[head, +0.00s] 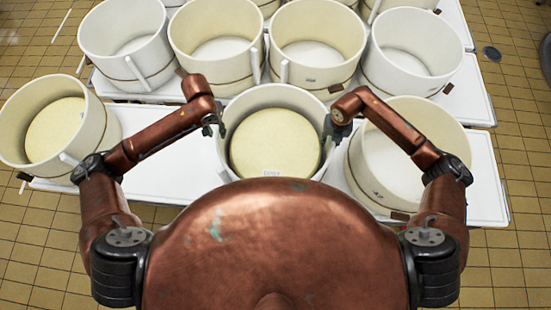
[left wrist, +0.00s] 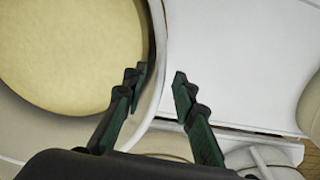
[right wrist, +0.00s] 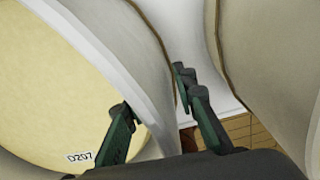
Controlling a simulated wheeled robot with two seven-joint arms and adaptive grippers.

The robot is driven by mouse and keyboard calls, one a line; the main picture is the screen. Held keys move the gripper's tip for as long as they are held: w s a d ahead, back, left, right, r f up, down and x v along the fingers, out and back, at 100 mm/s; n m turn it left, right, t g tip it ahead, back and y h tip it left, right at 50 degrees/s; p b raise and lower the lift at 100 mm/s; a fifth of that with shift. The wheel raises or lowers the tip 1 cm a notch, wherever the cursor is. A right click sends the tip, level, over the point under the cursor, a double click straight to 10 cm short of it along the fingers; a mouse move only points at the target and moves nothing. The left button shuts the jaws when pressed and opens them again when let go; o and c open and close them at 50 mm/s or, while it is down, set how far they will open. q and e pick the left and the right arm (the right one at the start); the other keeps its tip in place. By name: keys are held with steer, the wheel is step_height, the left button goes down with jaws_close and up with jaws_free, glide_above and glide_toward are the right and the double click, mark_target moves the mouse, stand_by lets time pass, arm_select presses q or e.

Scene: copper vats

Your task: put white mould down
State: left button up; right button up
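The white mould (head: 229,110), a round tub with a yellow cheese (head: 275,143) inside, is upright between my two grippers at the near table. My left gripper (head: 212,124) is at its left rim. In the left wrist view the fingers (left wrist: 157,80) straddle the mould's wall (left wrist: 158,50), with gaps on both sides. My right gripper (head: 337,128) is at its right rim. In the right wrist view the fingers (right wrist: 155,92) stand apart, one inside and one outside the wall (right wrist: 140,75). My body hides the mould's near lower side, so I cannot tell whether its base touches the table.
A cheese-filled tub (head: 95,125) stands left and tilts outward in view. An empty tub (head: 400,170) stands close on the right. Several empty tubs (head: 215,45) line the table behind. White tabletop (head: 160,170) is bare left of the mould. Tiled floor surrounds the tables.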

arm_select(q)
steer(key=shift+r, duration=1)
arm_select(e)
steer(key=shift+r, duration=0.2)
step_height(320, 180, up, 12)
steer(key=shift+f, duration=0.2)
